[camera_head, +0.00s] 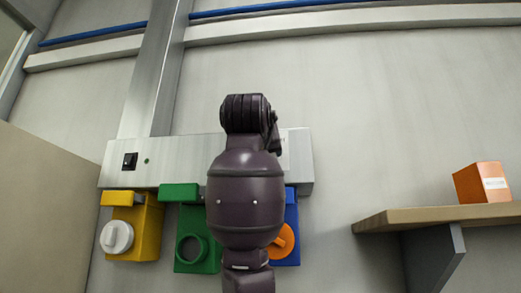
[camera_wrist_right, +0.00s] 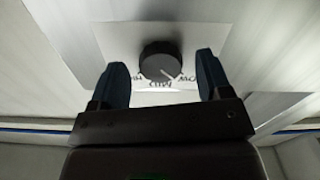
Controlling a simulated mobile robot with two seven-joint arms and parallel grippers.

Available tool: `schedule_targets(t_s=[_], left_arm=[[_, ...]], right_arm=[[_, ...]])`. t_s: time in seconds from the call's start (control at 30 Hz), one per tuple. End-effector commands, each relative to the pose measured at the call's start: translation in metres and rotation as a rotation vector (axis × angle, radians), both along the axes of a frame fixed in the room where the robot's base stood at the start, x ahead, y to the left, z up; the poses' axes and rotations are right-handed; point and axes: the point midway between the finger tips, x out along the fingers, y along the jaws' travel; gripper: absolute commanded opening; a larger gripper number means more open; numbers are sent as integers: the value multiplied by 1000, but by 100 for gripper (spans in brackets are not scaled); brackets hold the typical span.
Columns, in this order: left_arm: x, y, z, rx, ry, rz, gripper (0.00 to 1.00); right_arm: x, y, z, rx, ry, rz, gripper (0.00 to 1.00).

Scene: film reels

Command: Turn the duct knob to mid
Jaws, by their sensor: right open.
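The duct knob (camera_wrist_right: 160,60) is a round black dial on a pale label plate (camera_wrist_right: 120,38) in the right wrist view. A thin white pointer line on it points to its lower right, between the small lettering below it and the lettering at its right. The lettering is partly hidden and hard to read. My right gripper (camera_wrist_right: 162,66) is open, with one dark finger on each side of the knob and gaps showing between. In the head view my arm hides the knob. My left gripper is in neither view.
In the head view a metal box (camera_head: 190,152) with a black switch (camera_head: 129,161) is on the wall. Yellow (camera_head: 148,220), green (camera_head: 185,262) and blue (camera_head: 291,217) units hang below. A wooden shelf (camera_head: 430,215) with an orange box (camera_head: 480,183) is at right.

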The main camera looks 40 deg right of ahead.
Motion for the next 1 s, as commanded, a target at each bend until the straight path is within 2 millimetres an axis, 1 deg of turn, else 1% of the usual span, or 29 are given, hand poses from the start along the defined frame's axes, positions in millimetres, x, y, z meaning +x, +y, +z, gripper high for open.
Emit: schedule_targets(t_s=[0.13,0.4,0.43,0.73,0.77,1.0], left_arm=[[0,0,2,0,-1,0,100],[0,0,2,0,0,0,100],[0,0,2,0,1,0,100],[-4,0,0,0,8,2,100],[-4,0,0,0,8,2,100],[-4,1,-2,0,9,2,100]], right_arm=[[5,-6,0,0,1,0,72],[6,-7,-1,0,1,0,72],[6,-7,-1,1,1,0,70],[5,-7,0,0,0,0,24],[5,-7,0,0,0,0,22],[6,-6,-1,16,-20,1,22]])
